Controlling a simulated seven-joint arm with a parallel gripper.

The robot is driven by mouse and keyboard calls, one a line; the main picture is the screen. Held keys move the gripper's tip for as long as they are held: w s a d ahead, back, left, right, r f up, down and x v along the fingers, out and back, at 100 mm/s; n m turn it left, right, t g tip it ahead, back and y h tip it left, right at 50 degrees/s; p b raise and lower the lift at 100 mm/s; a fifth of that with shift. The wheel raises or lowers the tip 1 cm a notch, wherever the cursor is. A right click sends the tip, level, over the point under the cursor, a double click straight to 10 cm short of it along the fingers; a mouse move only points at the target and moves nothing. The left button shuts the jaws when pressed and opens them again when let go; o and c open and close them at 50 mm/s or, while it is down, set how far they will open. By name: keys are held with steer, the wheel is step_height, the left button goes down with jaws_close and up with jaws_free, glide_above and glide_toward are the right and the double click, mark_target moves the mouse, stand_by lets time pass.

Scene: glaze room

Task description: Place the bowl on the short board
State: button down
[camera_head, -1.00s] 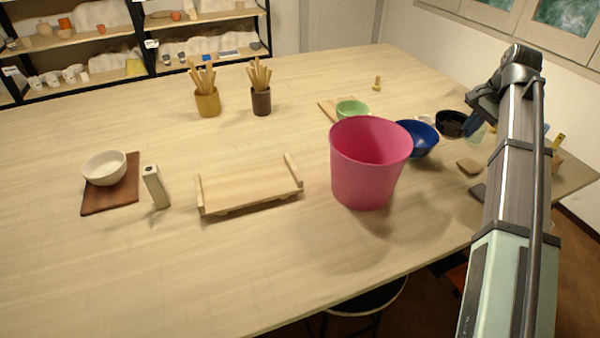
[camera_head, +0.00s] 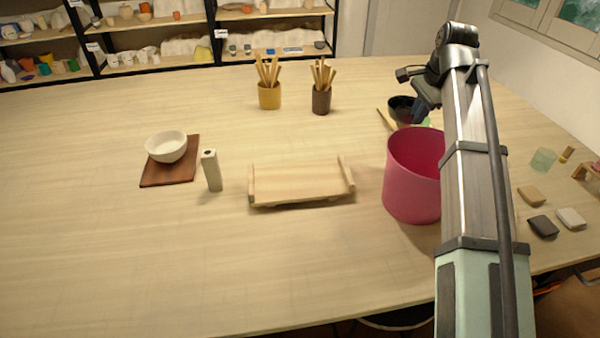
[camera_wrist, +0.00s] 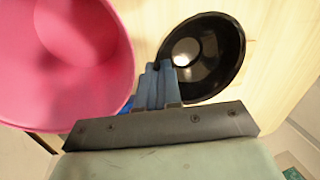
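A black bowl (camera_head: 400,108) is held by its rim in my gripper (camera_head: 421,112), behind the pink bucket. In the wrist view, the blue fingers (camera_wrist: 156,85) are close together at the edge of the black bowl (camera_wrist: 222,65), with a pale round patch inside it. A light wooden board with raised ends (camera_head: 300,183) lies empty mid-table. A dark brown board (camera_head: 165,180) at left carries a white bowl (camera_head: 167,146). Another light board (camera_head: 384,119) is partly hidden behind the bucket. A bit of green (camera_head: 426,122) shows beside my arm.
The pink bucket (camera_head: 410,190) stands between the empty board and my arm; it is close beside my fingers in the wrist view (camera_wrist: 65,70). A pale upright block (camera_head: 211,170) stands left of that board. Yellow (camera_head: 269,96) and brown (camera_head: 321,101) tool cups stand behind. The front table is clear.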

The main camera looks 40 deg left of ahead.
steer(key=s+a+n, duration=0.1)
steer(key=s+a, duration=0.8)
steer(key=s, duration=0.1)
steer(key=n, duration=0.2)
glide_above(309, 192)
steer(key=f, duration=0.2)
steer(key=shift+g, duration=0.3)
steer(key=shift+s+d+x, duration=0.1)
steer(key=shift+d+x, duration=0.15)
steer(key=shift+x, duration=1.15)
steer(key=shift+s+d+x, duration=0.1)
steer(key=shift+d+x, duration=0.2)
steer(key=shift+x, duration=1.1)
steer(key=shift+s+d+x, duration=0.1)
steer(key=shift+d+x, duration=0.15)
steer(key=shift+x, duration=1.1)
steer(key=shift+f, duration=0.35)
steer(key=c, duration=1.3)
jaws_free()
steer(key=shift+r, duration=0.15)
steer(key=v, duration=1.2)
steer(key=shift+d, duration=0.2)
